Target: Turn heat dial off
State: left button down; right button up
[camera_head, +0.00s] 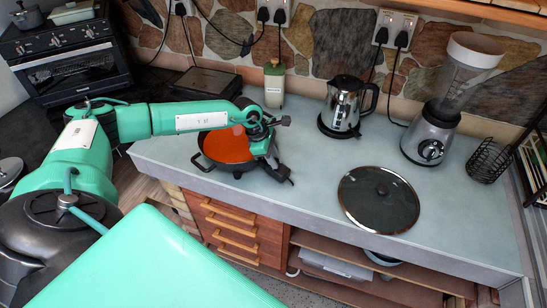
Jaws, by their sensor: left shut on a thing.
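A dark oven (75,72) with a row of small control dials (55,42) on its front stands at the far left. A flat black hotplate (208,83) lies at the back left of the counter; its front is partly hidden by my left arm, and I cannot make out a dial on it. A black pan (207,166) with a smooth orange filling stands on the counter. My left gripper (281,173) is at the pan's right side, pointing down, and looks shut on the pan's handle, which it mostly hides. My right gripper is out of view.
On the grey counter (330,192) stand a bottle (274,85), a steel kettle (343,104), a blender (437,125) and a wire basket (489,160). A glass lid (379,200) lies near the front edge. Plugged-in cords hang along the stone wall. The counter between pan and lid is clear.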

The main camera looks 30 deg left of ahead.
pick_arm(q)
jog(key=shift+f, duration=0.1)
jog(key=n+t+b, duration=0.1)
jog(key=n+b, duration=0.1)
jog(key=shift+s+f+n+y, duration=0.1)
jog(key=shift+f+n+y, duration=0.05)
jog(key=shift+n+y, duration=0.2)
jog(key=n+t+y+b, duration=0.1)
jog(key=n+b, duration=0.2)
jog(key=b, duration=0.2)
jog(key=shift+d+n, duration=0.15)
jog(key=shift+n, duration=0.1)
jog(key=shift+r+n+t+y+b, duration=0.25)
jog(key=shift+n+y+b, duration=0.2)
jog(key=shift+n+b, duration=0.55)
jog(key=c, duration=1.2)
grip_release()
jog(key=shift+s, duration=0.1)
